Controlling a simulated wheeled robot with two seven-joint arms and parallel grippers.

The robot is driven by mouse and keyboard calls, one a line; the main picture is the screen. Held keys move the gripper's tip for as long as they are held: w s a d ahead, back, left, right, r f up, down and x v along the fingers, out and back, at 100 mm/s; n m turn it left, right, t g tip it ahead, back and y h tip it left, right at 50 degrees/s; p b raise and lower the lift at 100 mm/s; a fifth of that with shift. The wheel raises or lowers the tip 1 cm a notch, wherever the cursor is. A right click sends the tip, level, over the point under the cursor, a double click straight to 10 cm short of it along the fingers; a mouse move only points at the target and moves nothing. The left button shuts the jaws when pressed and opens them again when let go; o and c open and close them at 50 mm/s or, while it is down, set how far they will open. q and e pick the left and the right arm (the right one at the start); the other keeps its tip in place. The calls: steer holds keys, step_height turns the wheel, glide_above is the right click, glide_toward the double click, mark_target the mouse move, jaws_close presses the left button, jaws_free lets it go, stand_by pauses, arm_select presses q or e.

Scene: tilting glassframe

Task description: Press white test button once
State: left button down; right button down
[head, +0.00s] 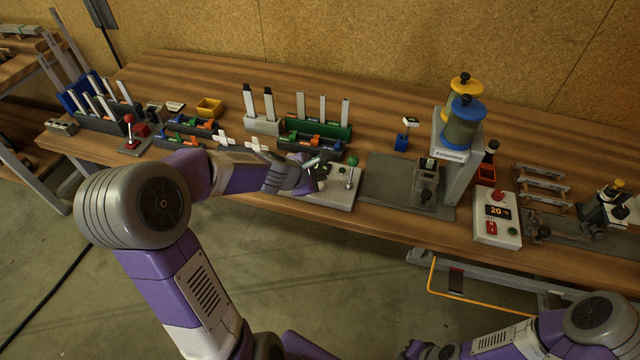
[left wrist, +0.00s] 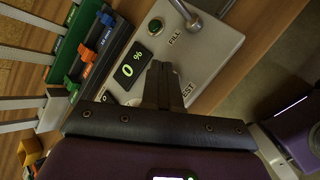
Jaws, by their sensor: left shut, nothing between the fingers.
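The light grey control panel (head: 325,197) lies near the front edge of the bench. The white test button cannot be made out; the fingers cover the panel near that word. My left gripper (left wrist: 161,68) is shut and empty, its tips over the panel between display and lettering. I cannot tell whether they touch. My right arm is low at the right; its fingertips cannot be made out.
A lever with a green knob (head: 353,161) stands on the panel's right side. Dark racks with coloured clips (head: 310,146) lie behind it. A grey machine (head: 425,185) with a stacked yellow and blue hopper (head: 462,120) stands to the right, then a white control box (head: 497,218).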

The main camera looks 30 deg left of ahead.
arm_select(q)
steer(key=shift+f+b, duration=0.45)
steer(key=shift+b, duration=0.05)
steer(key=shift+f+b, duration=0.4)
stand_by(0.7)
steer(key=shift+r, duration=0.1)
steer(key=shift+r+p, duration=0.75)
steer(key=shift+p, duration=0.05)
step_height(320, 180, up, 5)
steer(key=p, duration=0.5)
